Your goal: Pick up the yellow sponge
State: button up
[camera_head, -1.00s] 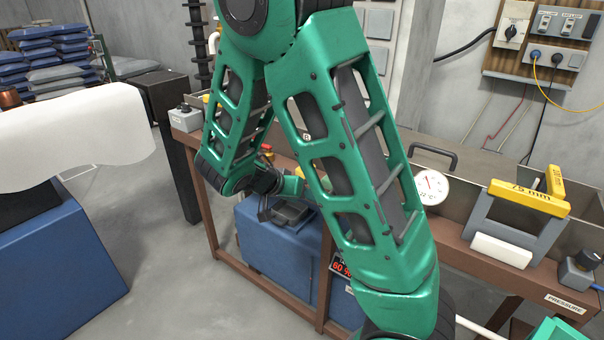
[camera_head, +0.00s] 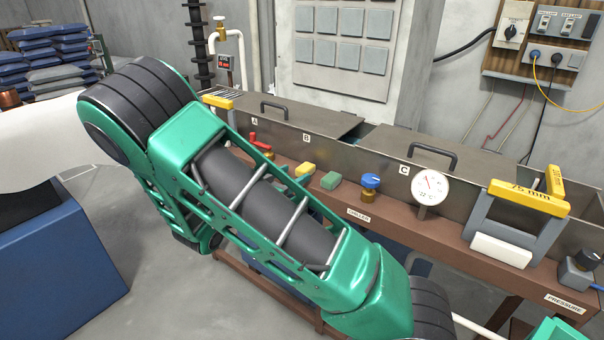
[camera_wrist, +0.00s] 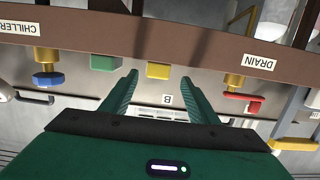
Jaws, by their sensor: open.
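The yellow sponge (camera_head: 305,169) is a small block on the brown ledge in front of the metal trough, just left of a green block (camera_head: 330,181). In the wrist view, which looks upside down, the yellow sponge (camera_wrist: 158,71) shows between and beyond the fingertips, and the green block (camera_wrist: 105,63) is left of it. My gripper (camera_wrist: 161,84) is open with nothing between its fingers, and does not visibly touch the sponge.
A blue-knobbed brass valve (camera_head: 370,187) and a round dial (camera_head: 430,187) stand right of the blocks. A red-handled valve (camera_head: 262,147) is left of them. The metal trough (camera_head: 385,170) rises behind. The brown ledge's edge (camera_wrist: 200,36) crosses the wrist view.

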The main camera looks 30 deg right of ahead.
aim_at(306, 166)
jog(key=shift+x, duration=3.4)
jog(key=shift+s+d+r, duration=0.1)
jog(key=shift+s+r, duration=0.1)
jog(key=c, duration=1.1)
